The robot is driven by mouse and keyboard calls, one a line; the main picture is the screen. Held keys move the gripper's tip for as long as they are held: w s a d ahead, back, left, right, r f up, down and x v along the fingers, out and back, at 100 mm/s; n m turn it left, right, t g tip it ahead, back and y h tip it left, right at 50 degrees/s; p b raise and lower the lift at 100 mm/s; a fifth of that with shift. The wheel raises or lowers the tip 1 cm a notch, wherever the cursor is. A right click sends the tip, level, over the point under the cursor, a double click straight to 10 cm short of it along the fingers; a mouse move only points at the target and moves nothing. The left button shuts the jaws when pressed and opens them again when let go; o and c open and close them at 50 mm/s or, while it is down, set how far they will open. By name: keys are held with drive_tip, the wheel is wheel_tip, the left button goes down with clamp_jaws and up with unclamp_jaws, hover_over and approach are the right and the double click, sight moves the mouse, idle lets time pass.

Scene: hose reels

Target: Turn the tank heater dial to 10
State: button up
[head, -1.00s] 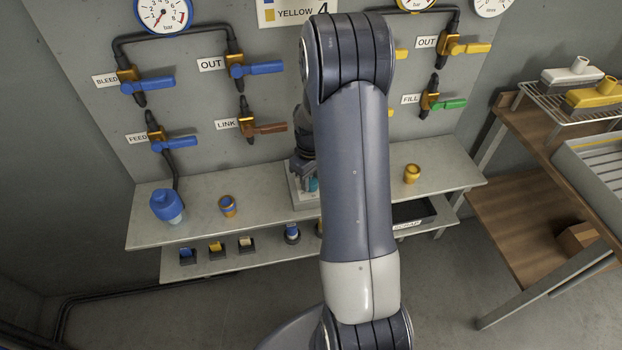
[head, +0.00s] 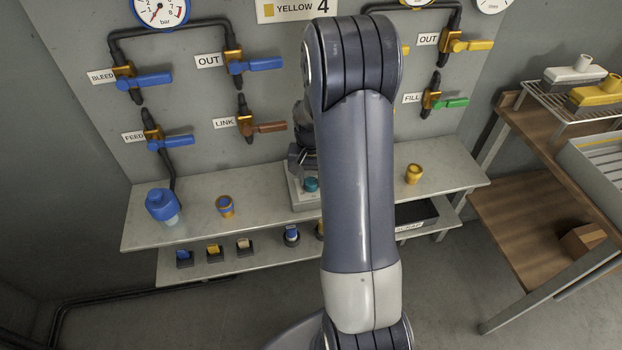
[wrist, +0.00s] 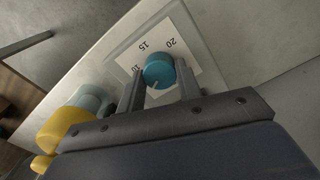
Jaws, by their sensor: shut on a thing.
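The tank heater dial (wrist: 158,70) is a round teal knob on a white scale plate (wrist: 190,47) marked 10, 15 and 20 in the wrist view. A small pale mark shows on the knob's edge near the fingers; I cannot tell exactly which number it points to. My gripper (wrist: 159,86) is shut on the dial, with one finger on each side of it. In the head view the teal dial (head: 311,184) sits on a pale box on the upper shelf, partly beside my arm, which hides most of the gripper.
A yellow and pale-blue object (wrist: 65,128) stands close to the left of my gripper in the wrist view. A blue bottle (head: 162,205), an orange-and-blue fitting (head: 225,206) and a yellow fitting (head: 413,173) stand on the shelf (head: 265,199). Valves with coloured handles line the wall above.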

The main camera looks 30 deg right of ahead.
sight(311, 181)
drive_tip(key=m, duration=0.5)
drive_tip(key=shift+m+b, duration=0.3)
drive_tip(key=shift+b, duration=0.05)
drive_tip(key=m, duration=0.5)
idle(0.4)
drive_tip(key=o, duration=1)
drive_tip(key=shift+c, duration=0.2)
drive_tip(key=shift+r, duration=0.15)
wheel_tip(311, 181, up, 11)
drive_tip(key=shift+f, duration=0.2)
